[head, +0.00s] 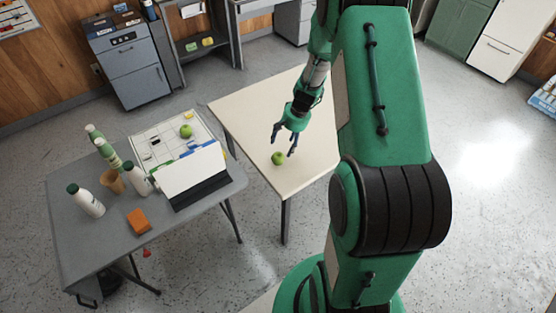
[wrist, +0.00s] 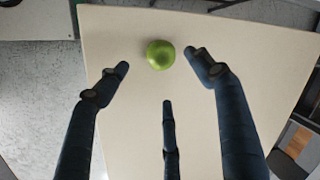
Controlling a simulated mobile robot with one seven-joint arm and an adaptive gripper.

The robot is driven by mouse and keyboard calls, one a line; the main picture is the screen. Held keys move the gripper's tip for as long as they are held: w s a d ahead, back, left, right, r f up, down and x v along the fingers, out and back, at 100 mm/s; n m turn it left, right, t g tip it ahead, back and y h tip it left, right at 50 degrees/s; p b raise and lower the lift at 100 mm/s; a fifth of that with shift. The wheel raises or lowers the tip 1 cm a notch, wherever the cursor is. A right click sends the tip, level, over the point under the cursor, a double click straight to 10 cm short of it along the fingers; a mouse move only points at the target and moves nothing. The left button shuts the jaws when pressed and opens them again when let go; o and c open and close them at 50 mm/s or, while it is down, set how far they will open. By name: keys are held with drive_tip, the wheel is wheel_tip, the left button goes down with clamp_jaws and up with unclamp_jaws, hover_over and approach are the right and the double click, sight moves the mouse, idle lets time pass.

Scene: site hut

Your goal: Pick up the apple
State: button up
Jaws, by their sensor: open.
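A green apple (head: 278,158) sits on the cream table (head: 313,158), near its front left edge. In the wrist view the apple (wrist: 160,54) lies on the bare tabletop, just beyond the fingertips and between the two outer fingers. My gripper (head: 284,138) is open and empty above the table, close to the apple. In the wrist view its fingers (wrist: 158,70) are spread apart and none visibly touches the apple. A second green apple (head: 186,131) lies on a white gridded sheet on the grey table at the left.
The grey table (head: 80,240) holds several bottles (head: 85,202), a brown cup (head: 112,181), an orange block (head: 139,221) and a dark folder with white paper (head: 195,172). The rest of the cream table is clear. Cabinets (head: 130,68) stand along the back wall.

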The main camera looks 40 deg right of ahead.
sight(279, 155)
drive_tip(key=shift+b+x, duration=0.35)
drive_tip(key=shift+x, duration=2.15)
drive_tip(key=shift+f, duration=0.15)
drive_tip(key=shift+b+x, duration=0.7)
drive_tip(key=shift+x, duration=1.75)
drive_tip(key=c, duration=1.3)
drive_tip(key=shift+c, duration=0.2)
